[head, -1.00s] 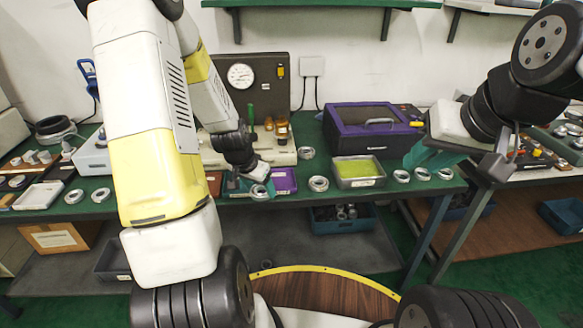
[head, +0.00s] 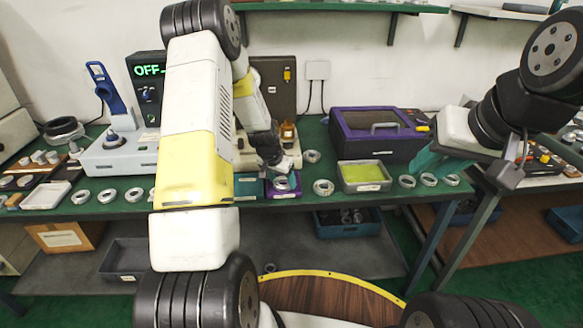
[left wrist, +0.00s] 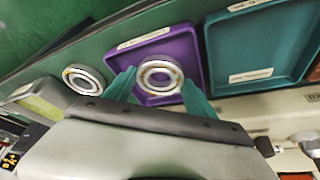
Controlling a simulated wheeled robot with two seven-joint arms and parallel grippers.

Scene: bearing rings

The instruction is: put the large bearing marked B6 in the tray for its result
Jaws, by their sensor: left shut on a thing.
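My left gripper (head: 281,175) is shut on a silver bearing ring (head: 282,184) over the purple tray (head: 293,192). In the left wrist view the ring (left wrist: 160,76) sits between the teal fingertips of the gripper (left wrist: 160,92), with the purple tray (left wrist: 160,50) behind it. I cannot tell whether the ring touches the tray floor. No B6 mark is readable on it.
A loose ring (head: 323,187) lies right of the purple tray, followed by a grey tray with a green-yellow lining (head: 364,188) and more rings (head: 407,181). A purple-and-black box (head: 375,135) stands behind. Several rings (head: 80,197) lie on the left bench.

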